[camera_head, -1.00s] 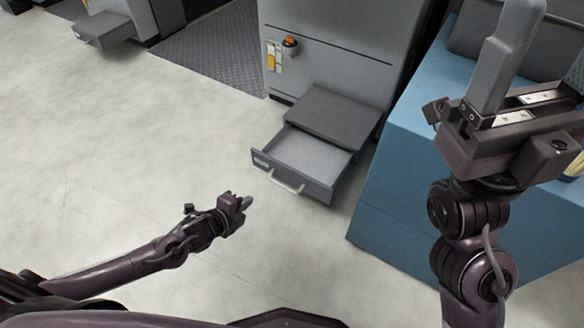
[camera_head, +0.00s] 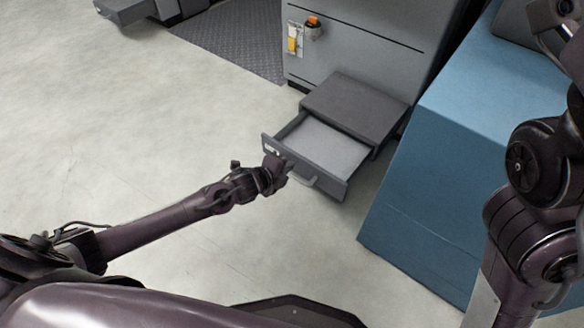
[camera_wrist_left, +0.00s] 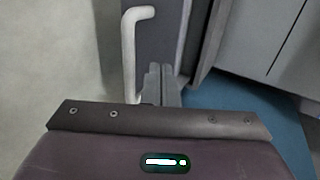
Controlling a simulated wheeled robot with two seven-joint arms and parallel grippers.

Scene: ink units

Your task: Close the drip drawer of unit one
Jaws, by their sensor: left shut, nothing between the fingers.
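The drip drawer (camera_head: 325,148) of the near grey unit (camera_head: 360,45) stands open, its pale empty tray showing. Its front has a light bar handle (camera_head: 305,181). My left gripper (camera_head: 284,174) is shut and empty at the left part of the drawer front. In the left wrist view, the shut fingers (camera_wrist_left: 161,76) point at the drawer front (camera_wrist_left: 163,35), just right of the handle (camera_wrist_left: 130,45). I cannot tell whether the tips touch it. My right arm (camera_head: 530,190) is at the right edge, its fingertips out of the frame. The unit's number is not readable.
A blue block-like stand (camera_head: 430,150) is close to the right of the drawer. Another unit's open drawer (camera_head: 125,10) shows at the top left. A dark ribbed floor plate (camera_head: 235,40) lies between the units. The pale floor (camera_head: 110,130) at left is clear.

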